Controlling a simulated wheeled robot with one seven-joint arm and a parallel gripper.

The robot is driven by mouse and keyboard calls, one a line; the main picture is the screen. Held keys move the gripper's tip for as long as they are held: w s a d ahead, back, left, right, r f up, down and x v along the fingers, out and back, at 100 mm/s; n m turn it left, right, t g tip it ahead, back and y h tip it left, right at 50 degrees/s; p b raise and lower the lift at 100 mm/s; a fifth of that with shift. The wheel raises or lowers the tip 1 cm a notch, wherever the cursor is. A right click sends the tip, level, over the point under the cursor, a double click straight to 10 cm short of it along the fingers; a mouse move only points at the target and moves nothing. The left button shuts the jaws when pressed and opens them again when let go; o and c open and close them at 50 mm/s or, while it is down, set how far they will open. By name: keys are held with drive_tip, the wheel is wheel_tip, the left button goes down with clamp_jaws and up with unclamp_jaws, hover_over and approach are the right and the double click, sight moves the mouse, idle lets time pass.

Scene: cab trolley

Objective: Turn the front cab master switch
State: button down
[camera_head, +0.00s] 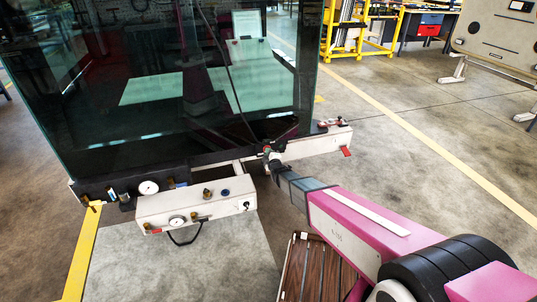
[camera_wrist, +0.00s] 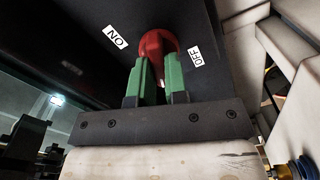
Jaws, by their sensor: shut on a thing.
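The red master switch (camera_wrist: 157,42) shows in the wrist view, on a dark panel. A white ON label (camera_wrist: 115,37) lies to its left and a white OFF label (camera_wrist: 195,57) to its right. The two green fingers of my gripper (camera_wrist: 158,82) are closed around the red handle, one on each side. Part of the handle is hidden between them. In the head view my gripper (camera_head: 268,153) reaches the lower front edge of the glass cab (camera_head: 150,100); the switch is too small there to tell its angle.
A white box with gauges and knobs (camera_head: 160,207) juts out left of my gripper. A yellow rail (camera_head: 83,250) stands at the lower left. A white beam with a red tab (camera_head: 318,142) lies to the right. The floor further right is open.

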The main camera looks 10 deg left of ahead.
drive_tip(key=shift+f+n, duration=0.1)
drive_tip(key=shift+n, duration=1.9)
drive_tip(key=c, duration=1.1)
unclamp_jaws()
drive_tip(key=shift+c, duration=0.2)
drive_tip(key=shift+s, duration=0.1)
drive_tip(key=v, duration=1)
drive_tip(key=shift+s+d, duration=0.25)
drive_tip(key=shift+f, duration=0.1)
